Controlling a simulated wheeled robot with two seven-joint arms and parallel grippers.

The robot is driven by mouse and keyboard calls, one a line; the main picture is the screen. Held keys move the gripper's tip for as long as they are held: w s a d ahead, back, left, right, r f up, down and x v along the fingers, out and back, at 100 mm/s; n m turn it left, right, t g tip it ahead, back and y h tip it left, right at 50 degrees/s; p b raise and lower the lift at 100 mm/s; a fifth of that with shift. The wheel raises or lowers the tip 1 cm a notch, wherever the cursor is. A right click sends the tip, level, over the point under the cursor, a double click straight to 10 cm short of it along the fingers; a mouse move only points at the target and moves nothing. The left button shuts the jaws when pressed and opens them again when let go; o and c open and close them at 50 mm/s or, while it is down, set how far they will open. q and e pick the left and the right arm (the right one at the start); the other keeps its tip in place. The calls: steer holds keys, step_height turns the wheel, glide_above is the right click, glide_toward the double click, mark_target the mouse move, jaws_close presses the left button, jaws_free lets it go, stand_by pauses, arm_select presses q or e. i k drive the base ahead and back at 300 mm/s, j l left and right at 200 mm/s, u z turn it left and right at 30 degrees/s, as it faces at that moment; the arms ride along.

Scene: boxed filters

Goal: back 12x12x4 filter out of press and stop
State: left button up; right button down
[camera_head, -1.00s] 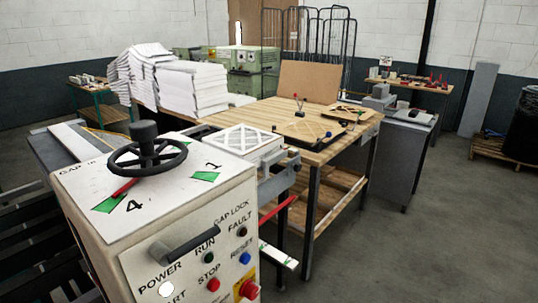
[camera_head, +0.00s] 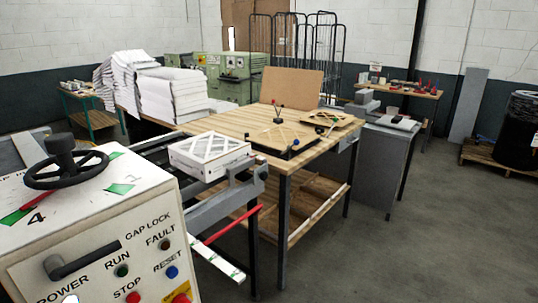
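The boxed filter (camera_head: 210,155), a white square box with a lattice-patterned top, lies flat on the outfeed end of the press, beside the wooden table. The press cabinet (camera_head: 90,225) fills the lower left, with a black handwheel (camera_head: 66,165) on top. Its front panel has a green RUN button (camera_head: 121,271), a red STOP button (camera_head: 133,297) and a blue RESET button (camera_head: 172,272). The panel's lower edge is cut off by the frame. Neither of my grippers shows.
A wooden workbench (camera_head: 225,122) carries a small jig (camera_head: 279,135) and a brown board (camera_head: 292,90). A red bar (camera_head: 232,224) sticks out below the filter. Floor (camera_head: 430,240) at the right is clear.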

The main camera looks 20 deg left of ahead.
mark_target(206, 157)
steer(key=i+l+z, duration=0.1)
steer(key=i+l, duration=0.3)
steer(key=i, duration=0.15)
steer(key=i+l, duration=0.35)
steer(key=i, duration=0.15)
steer(key=i+u, duration=0.5)
steer(key=i+l+u, duration=0.15)
steer(key=i+u, duration=0.15)
steer(key=u, duration=0.2)
steer(key=i+u, duration=0.2)
steer(key=u, duration=0.2)
steer(key=i+l+u, duration=0.1)
steer(key=u, duration=0.35)
steer(key=i+l+u, duration=0.2)
steer(key=u, duration=0.2)
steer(key=i+l+u, duration=0.2)
steer(key=u, duration=0.25)
steer(key=i+l+u, duration=0.1)
steer(key=u, duration=0.3)
steer(key=l+u, duration=0.4)
steer(key=i+l+u, duration=0.1)
steer(key=l+u, duration=0.2)
steer(key=l, duration=0.15)
steer(key=l+u, duration=0.3)
steer(key=l, duration=0.15)
steer(key=i, duration=0.05)
